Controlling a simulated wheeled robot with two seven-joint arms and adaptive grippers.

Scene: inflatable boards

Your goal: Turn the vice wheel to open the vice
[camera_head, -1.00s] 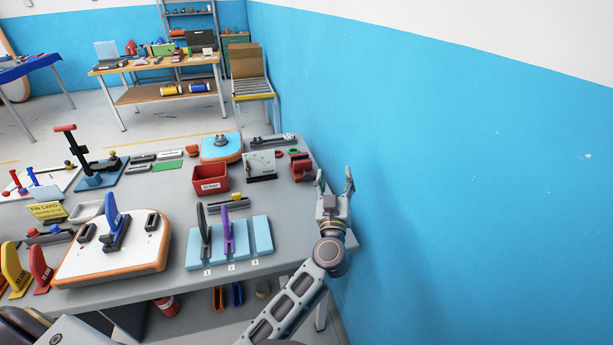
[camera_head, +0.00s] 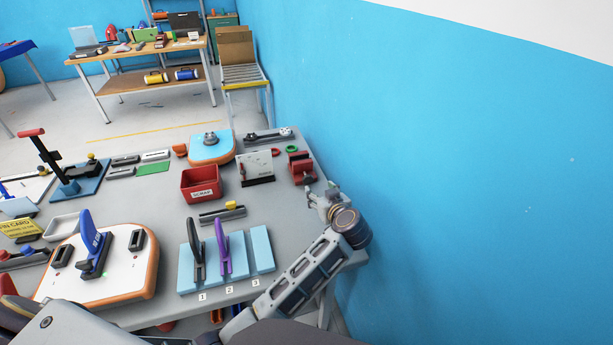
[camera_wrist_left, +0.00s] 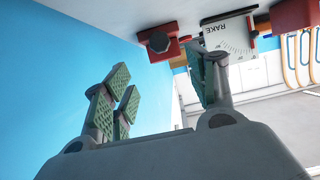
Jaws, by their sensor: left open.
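The red vice (camera_head: 302,168) stands at the right end of the grey bench, close to the blue wall. In the left wrist view it is a red block (camera_wrist_left: 168,52) at the top, with a dark round part, likely the vice wheel (camera_wrist_left: 158,42), facing me. My left gripper (camera_head: 321,191) is just in front of the vice, near the bench's right edge. Its green-padded fingers (camera_wrist_left: 160,88) are spread apart with nothing between them. The wheel appears beyond the fingertips, apart from them. The wheel is too small to make out clearly in the head view. My right gripper is out of view.
A white RAKE panel (camera_head: 255,168) stands left of the vice, with a red scrap bin (camera_head: 200,184) further left. Light-blue slotted boards (camera_head: 262,250) lie nearer me. The blue wall (camera_head: 450,180) closes off the right side.

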